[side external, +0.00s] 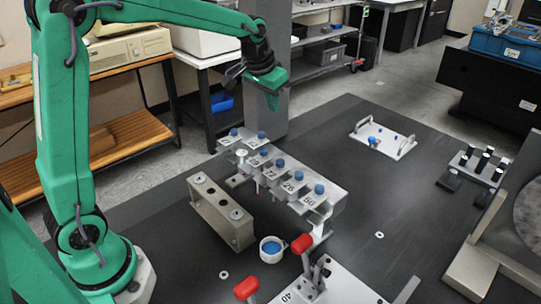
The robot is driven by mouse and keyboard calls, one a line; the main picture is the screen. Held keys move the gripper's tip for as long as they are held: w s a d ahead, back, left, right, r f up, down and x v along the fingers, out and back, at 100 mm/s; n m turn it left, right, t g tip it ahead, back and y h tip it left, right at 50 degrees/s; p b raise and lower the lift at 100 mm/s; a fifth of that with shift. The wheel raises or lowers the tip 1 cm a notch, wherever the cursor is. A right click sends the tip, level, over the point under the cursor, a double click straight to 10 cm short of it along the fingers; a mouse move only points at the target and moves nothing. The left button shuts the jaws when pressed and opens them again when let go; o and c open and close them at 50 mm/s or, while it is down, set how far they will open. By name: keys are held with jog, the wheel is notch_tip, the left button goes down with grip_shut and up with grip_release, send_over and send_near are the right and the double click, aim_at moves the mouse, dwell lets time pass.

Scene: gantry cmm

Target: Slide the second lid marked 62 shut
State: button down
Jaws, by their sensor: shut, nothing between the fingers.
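A row of grey lidded boxes (309,201) with blue knobs runs diagonally across the middle of the dark table. The labels on the lids are small; the nearest seems to read 50, and I cannot make out which lid is marked 62. Two more blue knobs (262,135) show at the far left end of the row. How far each lid is open or shut cannot be told from this view. My gripper (272,103) is shut and empty, pointing down above the far end of the row, apart from the lids.
A beige block (221,213) stands left of the row, with a small white cup (271,248) holding something blue near it. Red-handled clamps (302,244) stand in front. A white tray (396,146) lies behind right. The table right of the row is mostly clear.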

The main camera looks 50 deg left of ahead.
aim_at(255, 143)
notch_tip(255, 143, down, 6)
jog(key=s, duration=0.2)
dwell(0.8)
jog(key=shift+s, duration=0.1)
jog(key=s, duration=0.4)
jog(key=shift+s, duration=0.55)
jog(key=shift+f, duration=0.1)
jog(key=shift+w, duration=0.1)
